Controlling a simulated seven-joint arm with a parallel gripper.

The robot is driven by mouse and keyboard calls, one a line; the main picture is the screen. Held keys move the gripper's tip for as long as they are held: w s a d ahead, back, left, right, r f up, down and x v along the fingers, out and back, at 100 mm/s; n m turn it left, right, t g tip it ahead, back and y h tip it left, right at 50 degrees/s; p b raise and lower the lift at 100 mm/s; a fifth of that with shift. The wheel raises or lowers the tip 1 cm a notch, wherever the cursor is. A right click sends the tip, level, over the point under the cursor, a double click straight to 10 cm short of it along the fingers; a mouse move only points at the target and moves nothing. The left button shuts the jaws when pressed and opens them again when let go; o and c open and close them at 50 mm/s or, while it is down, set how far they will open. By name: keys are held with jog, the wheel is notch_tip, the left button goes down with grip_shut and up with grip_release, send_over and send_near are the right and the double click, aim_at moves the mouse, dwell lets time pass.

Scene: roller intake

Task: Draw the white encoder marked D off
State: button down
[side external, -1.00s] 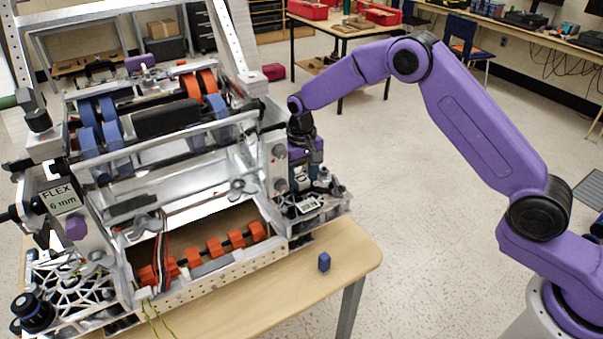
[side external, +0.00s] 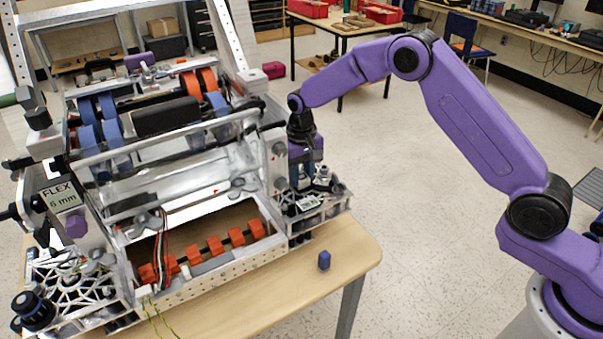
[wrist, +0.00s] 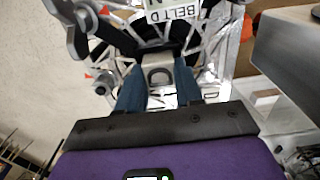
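In the wrist view, a pale block with a dark D-shaped mark, which looks like the white encoder (wrist: 160,75), sits between the two blue fingers of my gripper (wrist: 160,88). A finger stands close along each side of it; whether both press on it is not clear. A white label reading BELT D (wrist: 167,14) lies just beyond. In the side view, my gripper (side external: 302,183) points down at the bracket on the right end of the intake. The encoder is too small and covered to make out there.
The roller intake (side external: 190,285) fills the left of the table, with a FLEX 6 mm tag (side external: 62,196) on its left plate.

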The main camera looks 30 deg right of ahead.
aim_at(301, 177)
jog(key=shift+r, duration=0.1)
jog(key=shift+r, duration=0.75)
jog(key=shift+r, duration=2)
